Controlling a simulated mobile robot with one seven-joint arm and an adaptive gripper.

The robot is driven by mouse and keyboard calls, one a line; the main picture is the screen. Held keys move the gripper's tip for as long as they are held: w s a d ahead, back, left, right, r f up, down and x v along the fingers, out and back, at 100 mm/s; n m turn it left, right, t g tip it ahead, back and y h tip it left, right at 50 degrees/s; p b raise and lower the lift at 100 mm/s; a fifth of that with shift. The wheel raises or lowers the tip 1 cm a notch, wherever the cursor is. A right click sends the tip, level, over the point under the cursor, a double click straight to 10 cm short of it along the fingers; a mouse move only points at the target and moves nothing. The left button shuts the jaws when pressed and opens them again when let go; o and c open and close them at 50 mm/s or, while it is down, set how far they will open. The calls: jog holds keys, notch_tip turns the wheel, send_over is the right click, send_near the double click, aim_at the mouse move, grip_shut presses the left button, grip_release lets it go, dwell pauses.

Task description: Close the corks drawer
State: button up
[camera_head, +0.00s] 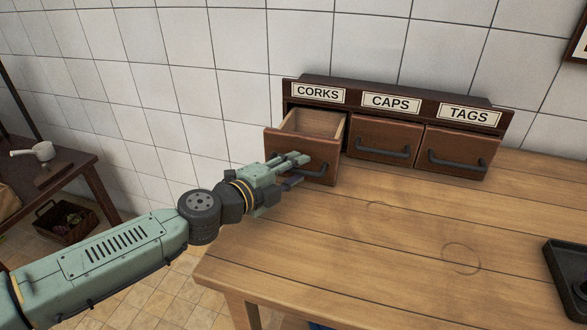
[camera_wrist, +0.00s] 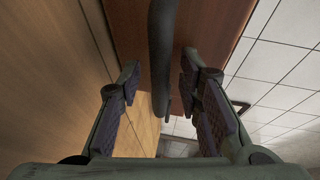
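The corks drawer (camera_head: 277,146) is pulled out under the CORKS label at the left of a dark wooden drawer cabinet (camera_head: 398,92). Its inside shows and looks empty in the head view. My gripper (camera_head: 297,169) is at the drawer's front, by its dark bar handle (camera_head: 320,171). In the wrist view my gripper (camera_wrist: 160,92) is open, with its two padded fingers apart on either side of the dark handle (camera_wrist: 161,50). Whether a finger touches the handle or the drawer front I cannot tell. My gripper hides part of the drawer front in the head view.
The caps drawer (camera_head: 383,140) and tags drawer (camera_head: 461,150) are shut beside it. The wooden tabletop (camera_head: 380,235) in front is clear up to a black tray (camera_head: 566,275) at right. A tiled wall (camera_head: 200,60) stands behind. A side table (camera_head: 85,175) is at left.

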grip_shut()
dwell(0.8)
